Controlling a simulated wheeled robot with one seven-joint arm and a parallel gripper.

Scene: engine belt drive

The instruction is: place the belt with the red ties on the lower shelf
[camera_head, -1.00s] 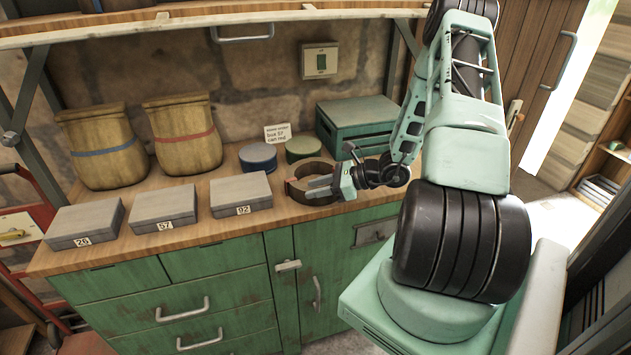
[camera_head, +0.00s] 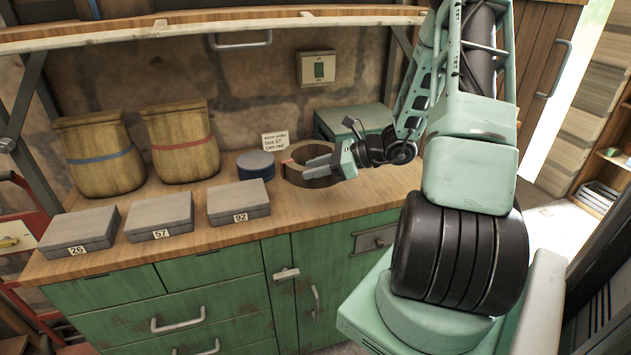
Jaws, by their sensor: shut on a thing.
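A dark brown belt (camera_head: 293,178), a wide ring with a small red tie (camera_head: 287,161) showing at its left edge, is at the right part of the bench top. My gripper (camera_head: 308,168) reaches in from the right and is shut on the belt. The fingers hide part of the ring. The belt appears to be just above the bench; the exact gap cannot be told. A shelf board (camera_head: 200,35) runs along the top of the view. I cannot tell which shelf is the lower one.
Grey boxes marked 26 (camera_head: 80,229), 57 (camera_head: 160,215) and 92 (camera_head: 238,203) line the bench front (camera_head: 300,217). Two sacks, a blue can (camera_head: 256,165), a note (camera_head: 275,140) and a green crate (camera_head: 352,118) stand behind. Another shelf (camera_head: 612,160) is at far right.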

